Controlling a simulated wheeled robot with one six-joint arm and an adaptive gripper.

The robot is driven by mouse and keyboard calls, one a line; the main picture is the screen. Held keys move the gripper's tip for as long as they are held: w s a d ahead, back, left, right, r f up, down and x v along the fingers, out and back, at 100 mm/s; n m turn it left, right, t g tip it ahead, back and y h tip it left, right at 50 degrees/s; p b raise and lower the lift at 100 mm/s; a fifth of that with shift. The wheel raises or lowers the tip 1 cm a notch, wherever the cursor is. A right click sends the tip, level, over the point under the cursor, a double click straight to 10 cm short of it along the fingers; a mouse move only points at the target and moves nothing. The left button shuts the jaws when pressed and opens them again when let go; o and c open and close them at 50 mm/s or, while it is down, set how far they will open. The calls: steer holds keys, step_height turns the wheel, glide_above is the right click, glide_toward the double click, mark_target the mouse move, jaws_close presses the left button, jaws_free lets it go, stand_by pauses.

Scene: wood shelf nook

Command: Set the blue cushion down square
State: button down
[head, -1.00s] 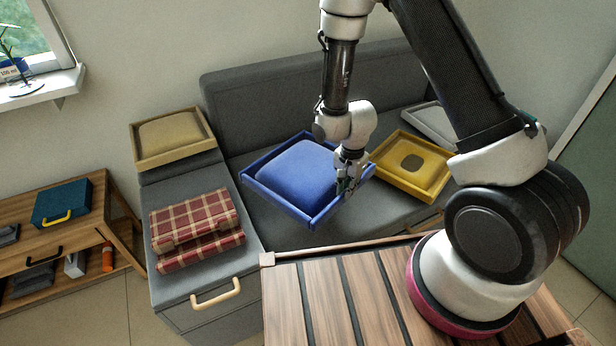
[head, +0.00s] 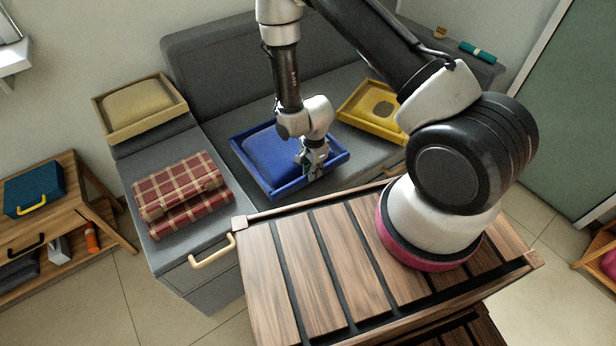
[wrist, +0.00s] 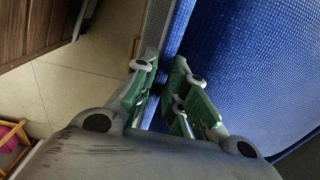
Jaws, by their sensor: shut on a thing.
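The blue cushion (head: 268,152) is a padded square with a raised blue rim, like a tray, over the grey sofa seat. It lies slightly askew to the seat's edges, and I cannot tell whether its underside touches the seat. My gripper (head: 311,168) is at its near right side, shut on the rim. The wrist view shows the green-padded fingers (wrist: 166,97) around the rim and the blue woven surface (wrist: 255,65) to their right. The finger contact is partly hidden.
A yellow tray (head: 350,117) is just behind and right of the cushion. A tan tray (head: 180,97) is at the left back, with red plaid folded cloths (head: 180,185) in front. A slatted wooden top (head: 330,265) is in front. A wooden shelf (head: 85,190) stands at far left.

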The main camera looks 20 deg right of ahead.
steer(key=shift+f, duration=2.25)
steer(key=c, duration=1.5)
jaws_free()
steer(key=shift+o, duration=0.2)
